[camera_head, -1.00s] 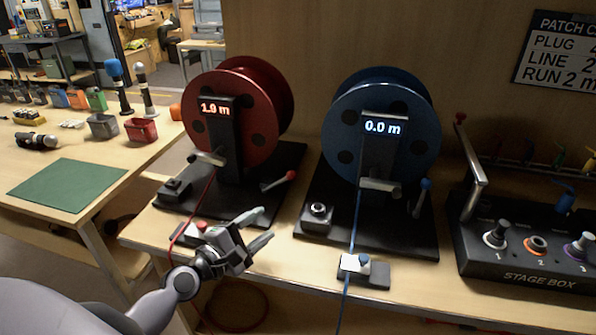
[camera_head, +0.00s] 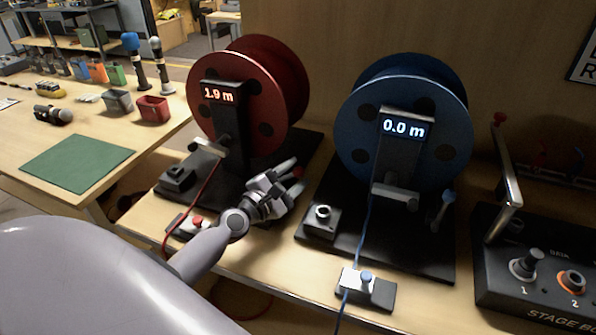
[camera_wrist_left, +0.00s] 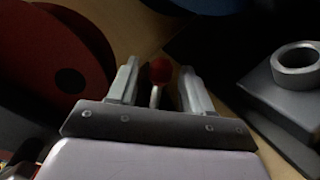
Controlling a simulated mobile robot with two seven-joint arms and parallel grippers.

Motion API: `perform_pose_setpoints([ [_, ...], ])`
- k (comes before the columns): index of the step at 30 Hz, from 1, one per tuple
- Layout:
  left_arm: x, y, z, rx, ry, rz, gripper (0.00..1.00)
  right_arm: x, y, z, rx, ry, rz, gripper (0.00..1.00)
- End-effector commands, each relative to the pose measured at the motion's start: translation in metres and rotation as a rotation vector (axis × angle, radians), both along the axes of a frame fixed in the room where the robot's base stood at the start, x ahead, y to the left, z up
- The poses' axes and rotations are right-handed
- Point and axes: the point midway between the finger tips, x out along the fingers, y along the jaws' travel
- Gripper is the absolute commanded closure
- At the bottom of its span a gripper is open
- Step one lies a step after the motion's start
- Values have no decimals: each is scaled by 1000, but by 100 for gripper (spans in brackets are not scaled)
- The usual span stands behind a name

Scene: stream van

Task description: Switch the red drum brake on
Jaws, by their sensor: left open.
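The red cable drum (camera_head: 262,92) stands on a black base, and its display reads 1.9 m. Its brake lever has a red ball knob (camera_head: 298,172), which is mostly hidden behind my left gripper (camera_head: 290,178) in the head view. In the left wrist view the red knob (camera_wrist_left: 160,70) on its pale stem stands between the two fingers of my left gripper (camera_wrist_left: 158,85). The gripper is open, with a gap on both sides of the knob. The red drum's side also shows at the left of the wrist view. My right gripper is not in view.
The blue drum (camera_head: 410,120) stands to the right, reading 0.0 m, with its blue-knobbed lever (camera_head: 446,205) and a socket box (camera_head: 322,222). The stage box (camera_head: 540,270) is at the far right. Red cable runs down from the red drum past a red-knobbed clamp (camera_head: 190,225).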

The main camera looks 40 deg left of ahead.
Motion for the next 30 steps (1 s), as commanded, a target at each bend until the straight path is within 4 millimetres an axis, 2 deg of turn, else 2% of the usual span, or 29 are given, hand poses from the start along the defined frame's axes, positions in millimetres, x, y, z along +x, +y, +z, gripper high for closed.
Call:
perform_pose_setpoints([
  [6,15,-1,0,0,0,0,50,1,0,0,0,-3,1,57],
  [15,16,-1,0,0,0,0,50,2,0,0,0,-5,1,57],
  [16,16,-1,0,0,0,0,54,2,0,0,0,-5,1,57],
  [20,16,-1,0,0,0,0,96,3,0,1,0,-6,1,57],
  [21,16,-1,0,0,0,0,100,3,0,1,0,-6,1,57],
  [30,16,1,0,-22,-5,0,100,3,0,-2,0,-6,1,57],
])
